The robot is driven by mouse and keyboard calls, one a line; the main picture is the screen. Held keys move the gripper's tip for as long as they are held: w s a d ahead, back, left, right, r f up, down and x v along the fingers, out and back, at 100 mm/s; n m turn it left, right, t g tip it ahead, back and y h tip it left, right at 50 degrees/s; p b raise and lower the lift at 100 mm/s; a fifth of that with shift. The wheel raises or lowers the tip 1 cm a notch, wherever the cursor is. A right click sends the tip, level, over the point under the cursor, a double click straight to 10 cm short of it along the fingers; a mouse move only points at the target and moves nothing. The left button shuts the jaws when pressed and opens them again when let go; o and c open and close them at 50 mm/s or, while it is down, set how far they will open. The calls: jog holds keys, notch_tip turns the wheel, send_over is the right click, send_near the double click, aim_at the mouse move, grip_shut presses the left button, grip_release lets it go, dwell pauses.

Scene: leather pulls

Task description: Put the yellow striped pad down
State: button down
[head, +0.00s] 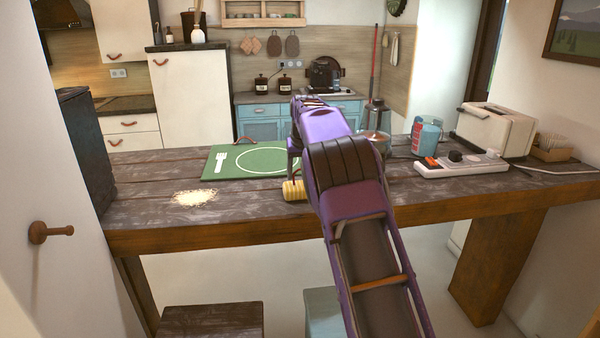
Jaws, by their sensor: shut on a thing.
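The yellow striped pad (293,190) shows at the front of the dark wooden table (140,215), just left of my purple arm. My gripper (293,178) points down over it and is shut on it. The arm hides part of the gripper and the right side of the pad. The pad is at or very close to the table top; I cannot tell whether it touches.
A green mat (222,164) with a white plate and fork print lies behind the pad. Pale crumbs (195,197) lie to the left. Stools are below.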

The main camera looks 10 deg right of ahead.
jog(key=shift+f, duration=0.2)
jog(key=shift+c, duration=0.9)
grip_release()
jog(key=shift+r, duration=0.15)
jog(key=shift+s+r, duration=0.1)
jog(key=shift+r, duration=0.25)
jog(key=v, duration=1.1)
jog(key=shift+r, duration=0.2)
